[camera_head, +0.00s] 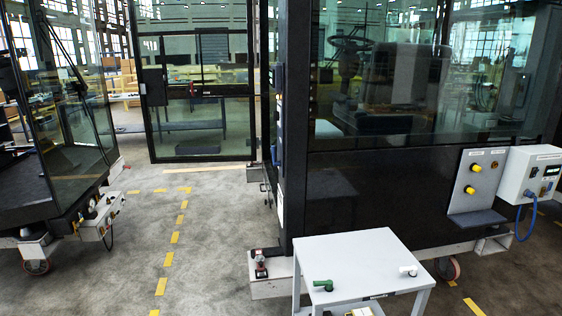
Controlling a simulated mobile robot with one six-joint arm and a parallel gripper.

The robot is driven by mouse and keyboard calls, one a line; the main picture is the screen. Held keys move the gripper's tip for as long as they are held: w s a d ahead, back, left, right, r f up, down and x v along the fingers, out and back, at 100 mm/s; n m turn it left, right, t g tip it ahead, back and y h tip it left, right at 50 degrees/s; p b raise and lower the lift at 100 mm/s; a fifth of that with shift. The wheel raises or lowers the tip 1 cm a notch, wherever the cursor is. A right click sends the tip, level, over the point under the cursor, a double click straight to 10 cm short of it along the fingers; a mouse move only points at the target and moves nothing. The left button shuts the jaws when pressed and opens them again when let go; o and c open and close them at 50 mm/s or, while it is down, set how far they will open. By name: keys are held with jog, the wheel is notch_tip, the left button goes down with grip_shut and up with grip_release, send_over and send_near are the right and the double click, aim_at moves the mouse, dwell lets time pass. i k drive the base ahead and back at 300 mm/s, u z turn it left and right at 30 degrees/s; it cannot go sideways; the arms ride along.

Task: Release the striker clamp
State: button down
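A dark cab (380,190) with large windows stands on a trolley on the right. Its glazed door (200,120) stands open to the left of the cab, with a small red part (192,90) on its crossbar. Small fittings (277,78) sit on the cab's door post, but they are too small to tell which, if any, is the striker clamp. A small upright device with a red part (261,264) sits on the trolley's front left corner; I cannot tell what it is. My gripper is not in view.
A grey table (350,262) in front of the cab carries a green-handled item (323,285) and a white item (408,270). Yellow knobs (470,189) and a white box (530,175) are on the cab's right. Another cab (55,150) stands left. The floor between, with yellow dashes, is clear.

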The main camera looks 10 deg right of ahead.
aim_at(276, 163)
jog(key=k, duration=0.65)
jog(key=u, duration=0.4)
jog(key=i, duration=0.55)
jog(key=u, duration=0.9)
jog(key=i, duration=1.75)
jog(key=z, duration=0.75)
jog(key=i, duration=0.7)
jog(key=z, duration=0.4)
